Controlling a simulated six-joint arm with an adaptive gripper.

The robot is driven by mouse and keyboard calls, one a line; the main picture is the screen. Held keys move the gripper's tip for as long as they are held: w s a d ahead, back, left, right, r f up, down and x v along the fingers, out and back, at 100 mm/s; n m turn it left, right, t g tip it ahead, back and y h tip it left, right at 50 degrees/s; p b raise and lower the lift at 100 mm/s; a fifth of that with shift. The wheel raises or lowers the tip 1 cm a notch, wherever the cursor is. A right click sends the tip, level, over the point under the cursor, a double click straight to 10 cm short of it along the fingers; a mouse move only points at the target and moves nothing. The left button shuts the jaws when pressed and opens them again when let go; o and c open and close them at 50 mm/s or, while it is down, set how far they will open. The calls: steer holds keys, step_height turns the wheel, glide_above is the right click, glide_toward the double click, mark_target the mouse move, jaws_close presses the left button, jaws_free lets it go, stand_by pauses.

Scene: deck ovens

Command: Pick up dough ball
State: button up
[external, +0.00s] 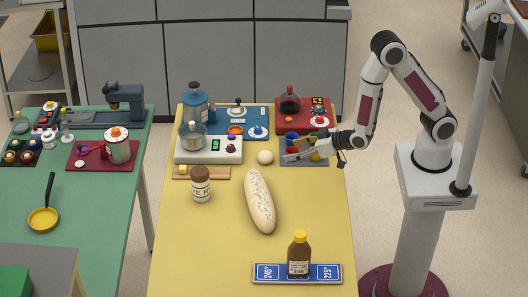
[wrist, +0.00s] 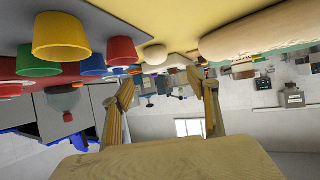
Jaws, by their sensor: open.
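The dough ball (external: 265,157) is a small, round, cream-coloured lump on the yellow table (external: 205,250), above the loaf and left of my gripper. In the wrist view a pale rounded lump (wrist: 155,54), apparently the dough ball, shows near the top middle, beyond the fingers. My gripper (external: 291,156) is a short way to the right of the ball, with its fingers pointing left towards it. In the wrist view my gripper (wrist: 165,88) has its two fingers well apart with nothing between them. The ball and the fingers are apart.
A long loaf (external: 259,201) lies below the ball. Coloured cups (wrist: 62,36) stand close beside my gripper on a grey mat (external: 303,161). A scale with a pot (external: 208,148) is left of the ball. A brown-lidded jar (external: 200,184) stands lower left. The table's lower left is clear.

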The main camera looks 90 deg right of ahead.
mark_target(270, 155)
steer(key=shift+x, duration=3.4)
steer(key=shift+d, duration=0.1)
steer(key=shift+w+d+f, duration=0.5)
steer(key=shift+w+f, duration=0.1)
steer(key=shift+x, duration=1.65)
steer(key=c, duration=1.2)
